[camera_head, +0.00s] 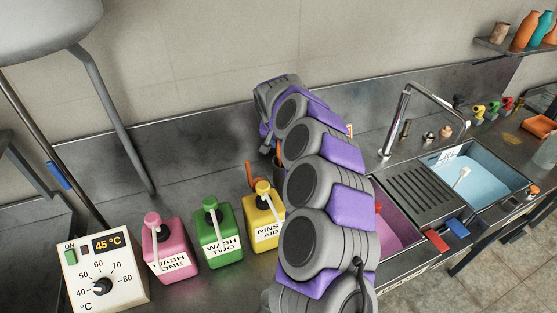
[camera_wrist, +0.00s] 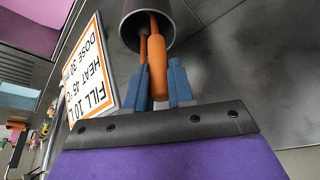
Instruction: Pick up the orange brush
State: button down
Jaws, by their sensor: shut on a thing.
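The orange brush (camera_wrist: 157,60) shows in the wrist view as a thick orange handle, with its far end inside a dark round holder (camera_wrist: 128,25). My gripper (camera_wrist: 160,82) has its two blue fingers on either side of this handle and is shut on it. A thinner orange stem (camera_wrist: 144,42) shows beside the handle in the holder. The brush head is hidden inside the holder. In the head view my purple and grey arm hides the gripper and most of the holder.
Pink (camera_head: 166,246), green (camera_head: 217,232) and yellow (camera_head: 264,217) bottles stand left of my arm, with a temperature box (camera_head: 103,272) further left. A white, orange-edged sign (camera_wrist: 92,72) is close beside the holder. Sinks with pink (camera_head: 397,222) and blue (camera_head: 478,172) water lie right.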

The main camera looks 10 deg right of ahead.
jog(key=shift+s+d, duration=0.1)
jog(key=shift+d, duration=0.4)
notch_tip(320, 180, up, 12)
jog(key=p, duration=0.3)
jog(key=s+d+p, duration=0.1)
jog(key=s, duration=1.8)
jog(key=shift+s+d+f, duration=0.3)
jog(key=shift+s+d, duration=0.05)
jog(key=shift+s, duration=0.05)
